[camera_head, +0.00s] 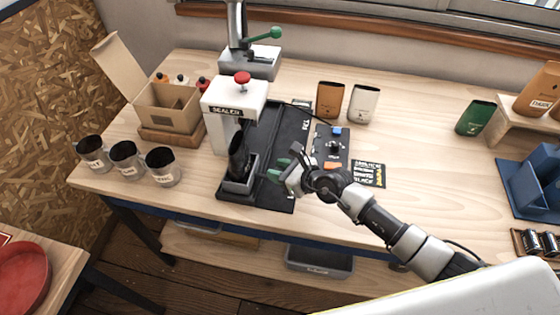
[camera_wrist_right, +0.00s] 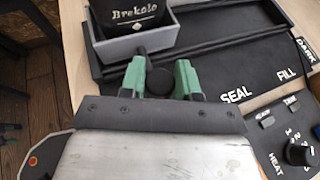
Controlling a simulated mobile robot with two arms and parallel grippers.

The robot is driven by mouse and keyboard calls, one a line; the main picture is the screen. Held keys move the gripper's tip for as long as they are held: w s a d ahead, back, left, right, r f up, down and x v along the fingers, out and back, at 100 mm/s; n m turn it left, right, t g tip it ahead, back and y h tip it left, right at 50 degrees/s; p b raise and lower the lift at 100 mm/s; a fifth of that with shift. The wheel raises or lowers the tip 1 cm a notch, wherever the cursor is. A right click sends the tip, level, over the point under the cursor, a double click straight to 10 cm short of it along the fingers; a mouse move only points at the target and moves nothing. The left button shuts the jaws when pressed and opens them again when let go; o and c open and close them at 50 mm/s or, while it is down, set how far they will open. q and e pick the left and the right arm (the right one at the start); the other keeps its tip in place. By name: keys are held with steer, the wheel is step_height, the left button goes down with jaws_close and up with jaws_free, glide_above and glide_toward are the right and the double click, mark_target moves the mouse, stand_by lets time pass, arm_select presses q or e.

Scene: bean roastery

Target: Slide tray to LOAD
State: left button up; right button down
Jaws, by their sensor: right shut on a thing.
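The grey tray (camera_head: 240,187) sits at the near end of the black track (camera_head: 270,192), in front of the white sealer (camera_head: 226,97). A black bag (camera_head: 238,158) stands upright in it; the wrist view shows the tray wall (camera_wrist_right: 133,47) and the bag's "Brekolo" print (camera_wrist_right: 130,12). My right gripper (camera_head: 276,170) is at the tray's side. In the wrist view its green fingers (camera_wrist_right: 161,80) are shut around the dark round knob (camera_wrist_right: 160,84) on the tray. SEAL and FILL show along the track to the right; a LOAD label is not visible. My left gripper is not in view.
A control panel (camera_head: 332,146) with a knob lies right of the track. Several dark-filled cups (camera_head: 124,162) and an open carton (camera_head: 168,106) stand to the left. The tabletop right of the panel is mostly clear.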

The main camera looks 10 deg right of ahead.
steer(key=shift+s+a+f, duration=0.15)
steer(key=shift+s, duration=0.05)
steer(key=c, duration=1.1)
jaws_free()
steer(key=shift+o, duration=1.4)
steer(key=shift+s, duration=0.1)
steer(key=shift+s+d+r, duration=0.25)
steer(key=shift+d, duration=0.15)
steer(key=b+v, duration=0.1)
steer(key=v, duration=0.9)
